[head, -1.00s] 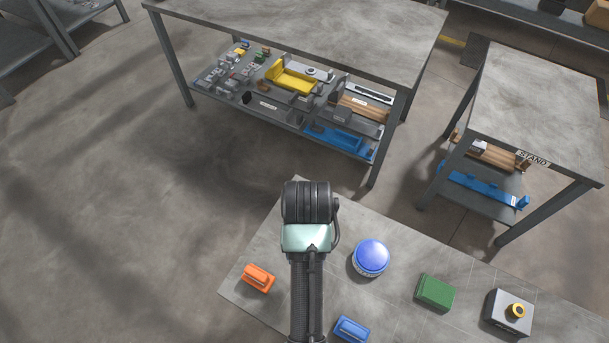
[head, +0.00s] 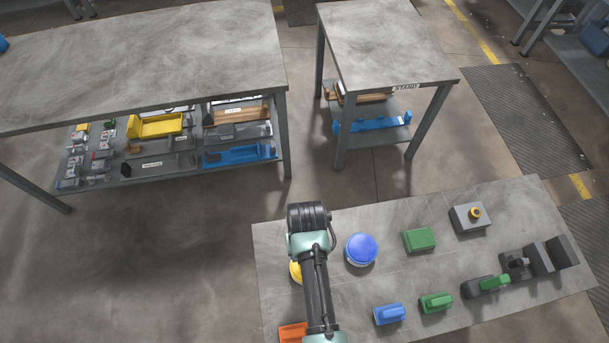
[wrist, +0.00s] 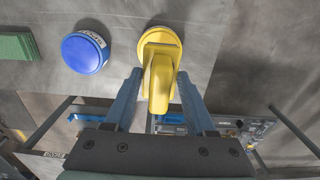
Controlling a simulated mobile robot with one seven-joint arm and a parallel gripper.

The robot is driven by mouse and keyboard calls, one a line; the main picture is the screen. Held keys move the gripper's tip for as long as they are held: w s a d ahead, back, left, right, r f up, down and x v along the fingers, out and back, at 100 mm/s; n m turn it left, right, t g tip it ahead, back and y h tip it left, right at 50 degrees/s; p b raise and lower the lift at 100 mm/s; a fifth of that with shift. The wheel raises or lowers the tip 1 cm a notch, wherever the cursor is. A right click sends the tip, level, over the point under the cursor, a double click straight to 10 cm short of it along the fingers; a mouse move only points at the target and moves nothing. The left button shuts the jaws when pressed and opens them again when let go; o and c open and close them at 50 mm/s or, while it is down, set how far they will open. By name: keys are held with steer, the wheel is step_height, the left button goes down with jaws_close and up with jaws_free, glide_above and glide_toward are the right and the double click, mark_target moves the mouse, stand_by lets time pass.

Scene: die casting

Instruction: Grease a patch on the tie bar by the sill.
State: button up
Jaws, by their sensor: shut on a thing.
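A yellow tool with a round base and an upright grip (wrist: 160,80) is between the fingers of my gripper (wrist: 159,92) in the wrist view. The gripper is shut on its grip. In the head view only a sliver of the yellow tool (head: 295,270) shows beside my arm, and my fingers are hidden. I cannot tell whether its base touches the bench. A round blue tub (head: 361,249) with a white label stands on the bench to its right; it also shows in the wrist view (wrist: 84,53). No tie bar or sill can be made out.
The grey bench (head: 530,210) also holds a green block (head: 420,240), a grey box with a yellow button (head: 470,218), blue (head: 389,314), green (head: 436,302) and orange (head: 293,333) handled pieces, and dark fixtures (head: 540,257). Two tables stand behind, with open floor between.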

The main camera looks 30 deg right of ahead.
steer(key=shift+d+f+b, duration=0.15)
steer(key=shift+f+b, duration=0.4)
steer(key=shift+f, duration=0.05)
step_height(320, 180, down, 5)
steer(key=b, duration=0.5)
steer(key=shift+s+f, duration=0.1)
steer(key=shift+f, duration=0.45)
stand_by(1.7)
steer(key=shift+r, duration=0.15)
step_height(320, 180, up, 7)
steer(key=p, duration=0.7)
stand_by(0.7)
